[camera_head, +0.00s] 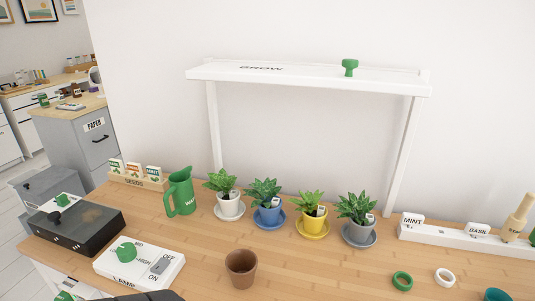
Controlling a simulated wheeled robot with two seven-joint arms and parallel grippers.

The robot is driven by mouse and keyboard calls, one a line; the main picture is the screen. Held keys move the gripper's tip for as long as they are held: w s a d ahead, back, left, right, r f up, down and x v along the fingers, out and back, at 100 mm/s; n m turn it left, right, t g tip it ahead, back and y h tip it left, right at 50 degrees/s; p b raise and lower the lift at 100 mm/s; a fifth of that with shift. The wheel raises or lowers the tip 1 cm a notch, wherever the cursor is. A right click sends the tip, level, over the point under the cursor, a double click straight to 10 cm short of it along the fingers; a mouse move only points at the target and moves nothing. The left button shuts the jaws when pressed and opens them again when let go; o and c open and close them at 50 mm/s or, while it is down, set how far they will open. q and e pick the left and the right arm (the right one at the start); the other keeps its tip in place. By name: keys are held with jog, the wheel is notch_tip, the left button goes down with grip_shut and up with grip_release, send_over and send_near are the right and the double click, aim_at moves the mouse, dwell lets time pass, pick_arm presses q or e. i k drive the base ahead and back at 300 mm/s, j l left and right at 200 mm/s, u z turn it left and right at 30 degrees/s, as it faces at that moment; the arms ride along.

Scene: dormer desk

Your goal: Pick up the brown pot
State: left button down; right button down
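The brown pot (241,268) stands upright on the wooden desk (205,262), near the front and a little left of the middle. It looks empty, and its rim is open at the top. Nothing touches it. Neither of my grippers can be made out in the head view. A dark shape at the bottom edge, left of the pot, is cut off and too little shows to tell what it is.
Potted plants on saucers, white (229,205), blue (268,215), yellow (312,226) and grey (358,232), stand behind the pot under a white shelf (310,77). A white lamp switch box (140,264) lies to its left. Green (402,281) and white (445,278) rings lie right.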

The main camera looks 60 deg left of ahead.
aim_at(241, 264)
jog(key=k+u, duration=0.15)
jog(key=u, duration=1.75)
